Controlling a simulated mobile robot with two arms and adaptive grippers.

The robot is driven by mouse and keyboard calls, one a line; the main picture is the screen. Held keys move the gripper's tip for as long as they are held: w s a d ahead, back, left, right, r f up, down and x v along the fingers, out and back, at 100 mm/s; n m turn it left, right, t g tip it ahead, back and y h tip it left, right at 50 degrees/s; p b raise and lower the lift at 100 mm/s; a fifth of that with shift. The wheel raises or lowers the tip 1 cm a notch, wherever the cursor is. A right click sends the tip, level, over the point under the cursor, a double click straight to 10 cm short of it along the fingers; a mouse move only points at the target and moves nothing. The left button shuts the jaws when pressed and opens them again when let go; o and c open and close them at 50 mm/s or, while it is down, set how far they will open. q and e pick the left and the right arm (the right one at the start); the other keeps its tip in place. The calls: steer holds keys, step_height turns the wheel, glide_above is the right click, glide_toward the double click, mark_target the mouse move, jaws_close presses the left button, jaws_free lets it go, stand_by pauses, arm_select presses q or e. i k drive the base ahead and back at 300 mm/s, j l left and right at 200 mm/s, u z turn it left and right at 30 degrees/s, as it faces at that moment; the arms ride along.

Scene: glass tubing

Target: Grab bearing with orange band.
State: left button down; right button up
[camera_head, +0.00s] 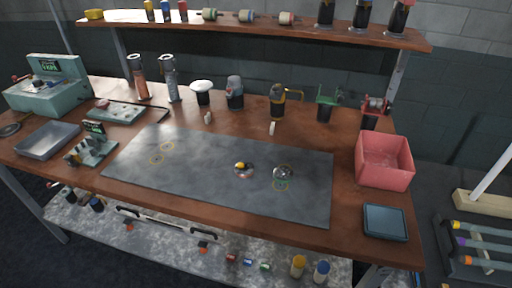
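Two small round metallic parts lie on the dark grey mat (215,188) in the middle of the workbench. The left one (243,170) is silvery with an orange-yellow part on top, and looks like the bearing with the orange band. The right one (284,172) is plain silver-grey, just behind a teal ring mark on the mat. They are too small to make out fully. They stand apart, with bare mat between them. Neither of my grippers shows in this view.
A pink bin (384,162) and a dark blue tray (385,222) stand at the right. A grey metal tray (48,139) and a teal machine (48,88) are at the left. Several canisters and clamps line the back, below a shelf (260,28). The mat's left half is clear.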

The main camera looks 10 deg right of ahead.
mark_target(244, 169)
steer(key=i+z, duration=0.15)
steer(key=i, duration=0.3)
steer(key=i+j+z, duration=0.15)
steer(key=i, duration=0.3)
steer(key=k+l+u, duration=0.1)
steer(key=k+l, duration=0.55)
steer(key=l, duration=0.2)
steer(key=k+l+u, duration=0.1)
steer(key=k+l, duration=0.65)
steer(key=l, duration=0.05)
